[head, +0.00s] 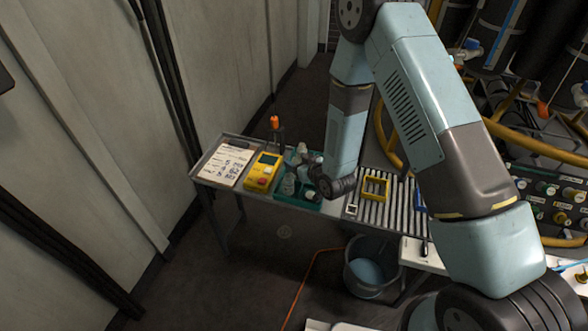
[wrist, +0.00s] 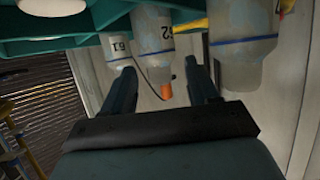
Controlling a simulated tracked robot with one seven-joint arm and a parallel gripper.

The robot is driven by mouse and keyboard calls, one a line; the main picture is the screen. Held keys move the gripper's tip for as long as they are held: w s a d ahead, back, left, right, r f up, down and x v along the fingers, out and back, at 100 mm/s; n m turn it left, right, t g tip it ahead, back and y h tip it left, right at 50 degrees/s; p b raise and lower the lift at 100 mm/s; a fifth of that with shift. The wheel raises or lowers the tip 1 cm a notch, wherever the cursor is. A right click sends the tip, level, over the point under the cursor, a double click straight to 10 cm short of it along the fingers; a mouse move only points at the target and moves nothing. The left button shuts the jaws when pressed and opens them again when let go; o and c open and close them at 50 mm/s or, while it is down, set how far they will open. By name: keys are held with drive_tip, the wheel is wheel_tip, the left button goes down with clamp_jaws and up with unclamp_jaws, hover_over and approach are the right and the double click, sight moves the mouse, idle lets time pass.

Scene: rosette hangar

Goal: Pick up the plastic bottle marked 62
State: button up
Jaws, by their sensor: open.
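In the wrist view, which looks upside down, a translucent plastic bottle (wrist: 156,45) stands between the two fingers of my open gripper (wrist: 165,82). Its label shows a 2; the other digit is hard to read. A bottle marked 61 (wrist: 118,48) is left of it, close to the left finger. A third bottle (wrist: 243,45) with a blue line stands to the right, outside the right finger. In the head view, bottles (head: 289,185) stand in a green tray (head: 280,195), partly hidden by my wrist. I cannot tell whether the fingers touch any bottle.
A yellow device (head: 262,172) and a paper sheet (head: 226,165) lie left of the tray. An orange-topped object (head: 274,122) stands behind. A yellow frame (head: 376,188) sits on rollers (head: 392,207) to the right. A bucket (head: 372,268) stands on the floor below.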

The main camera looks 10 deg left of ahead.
drive_tip(key=shift+x, duration=0.8)
drive_tip(key=c, duration=1)
